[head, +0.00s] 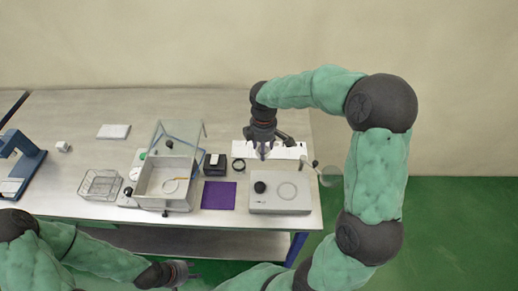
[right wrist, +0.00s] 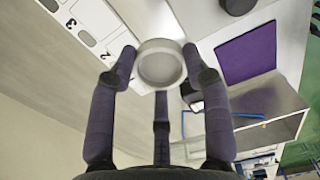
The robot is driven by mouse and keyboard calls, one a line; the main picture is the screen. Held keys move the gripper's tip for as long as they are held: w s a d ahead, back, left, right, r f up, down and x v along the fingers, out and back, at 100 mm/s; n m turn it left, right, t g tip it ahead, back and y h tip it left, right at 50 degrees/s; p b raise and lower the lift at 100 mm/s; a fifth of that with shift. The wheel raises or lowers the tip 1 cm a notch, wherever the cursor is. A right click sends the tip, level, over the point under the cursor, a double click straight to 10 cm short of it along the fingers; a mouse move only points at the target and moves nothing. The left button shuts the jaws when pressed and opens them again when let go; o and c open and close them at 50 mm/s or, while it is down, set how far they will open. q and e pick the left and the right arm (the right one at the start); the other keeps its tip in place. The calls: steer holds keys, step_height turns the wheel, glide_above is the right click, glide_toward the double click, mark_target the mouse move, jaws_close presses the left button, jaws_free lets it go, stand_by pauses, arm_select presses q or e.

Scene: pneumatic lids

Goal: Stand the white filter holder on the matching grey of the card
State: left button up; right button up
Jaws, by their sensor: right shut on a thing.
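The white filter holder (right wrist: 161,64) is a round ring with a pale grey disc inside. In the right wrist view it sits between the fingertips of my right gripper (right wrist: 160,68), which is shut on it. In the head view this gripper (head: 263,152) is over the white card (head: 287,151) at the back right of the table and partly covers it. The card (right wrist: 88,27) shows beside the holder in the wrist view, with printed numbers and small patches. The holder looks apart from the card. My left gripper (head: 182,272) is low, in front of the table; its opening is unclear.
A grey plate with a black knob (head: 260,187) stands at the front right, beside a purple mat (head: 219,196). A dark ring (head: 238,164) and black box (head: 214,164) lie left of the card. A glass-lidded case (head: 165,186) stands further left.

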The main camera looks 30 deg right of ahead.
steer(key=w+d+f, duration=0.1)
steer(key=w+f, duration=0.1)
steer(key=w+d+f+b, duration=0.1)
steer(key=w+f, duration=0.1)
steer(key=w+d+f, duration=0.1)
steer(key=w+f, duration=0.2)
steer(key=shift+w+f+b, duration=0.15)
steer(key=shift+f+b, duration=0.4)
steer(key=shift+f, duration=1.1)
steer(key=shift+f, duration=0.2)
steer(key=o, duration=1)
steer(key=shift+r, duration=0.15)
step_height(320, 180, up, 12)
steer(key=shift+r+p, duration=0.1)
steer(key=shift+p, duration=1.05)
